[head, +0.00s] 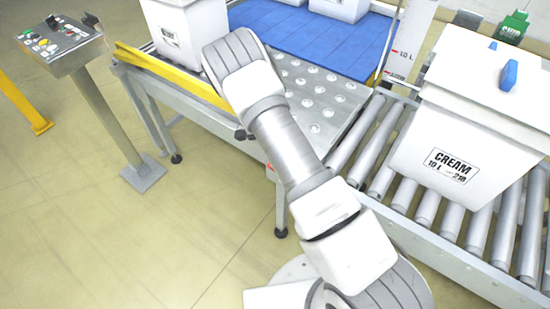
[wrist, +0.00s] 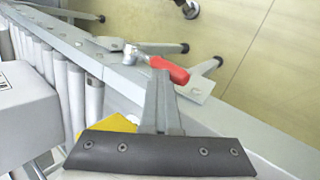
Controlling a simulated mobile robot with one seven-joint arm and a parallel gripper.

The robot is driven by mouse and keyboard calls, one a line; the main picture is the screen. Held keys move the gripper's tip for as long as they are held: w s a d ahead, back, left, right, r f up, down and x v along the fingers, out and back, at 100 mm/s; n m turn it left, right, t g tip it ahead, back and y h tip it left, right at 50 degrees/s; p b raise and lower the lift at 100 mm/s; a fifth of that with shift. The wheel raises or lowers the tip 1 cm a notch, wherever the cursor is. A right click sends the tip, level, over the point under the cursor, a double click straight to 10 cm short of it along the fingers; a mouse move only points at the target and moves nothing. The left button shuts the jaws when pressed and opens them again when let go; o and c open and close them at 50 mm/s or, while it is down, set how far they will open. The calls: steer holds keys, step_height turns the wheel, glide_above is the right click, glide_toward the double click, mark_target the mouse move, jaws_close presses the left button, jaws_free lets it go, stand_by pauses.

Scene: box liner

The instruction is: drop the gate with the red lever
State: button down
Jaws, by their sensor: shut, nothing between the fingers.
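The red lever (wrist: 173,71) shows in the wrist view, with a red grip and a metal pivot on a bracket outside the conveyor's side rail. My gripper (wrist: 160,72) is shut and empty. Its grey fingertips overlap the red grip in the picture; I cannot tell whether they touch it. In the head view only a small red spot (head: 269,167) shows beside my arm, at the table's corner. My gripper is hidden there behind my arm. I cannot clearly pick out the gate in either view.
A white CREAM box (head: 470,140) with a blue-knobbed lid stands on the roller conveyor (head: 425,208). A ball-top table (head: 318,98) with a yellow rail (head: 172,74) and a blue mat (head: 300,35) adjoin it. A control panel (head: 52,40) stands left. Floor between is clear.

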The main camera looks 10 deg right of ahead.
steer(key=shift+w+a+f, duration=0.15)
steer(key=shift+a+f, duration=0.15)
steer(key=shift+f, duration=0.2)
steer(key=p+v, duration=0.2)
steer(key=v, duration=1)
steer(key=shift+w+d+p, duration=0.2)
steer(key=shift+w+p, duration=0.2)
steer(key=shift+w, duration=0.05)
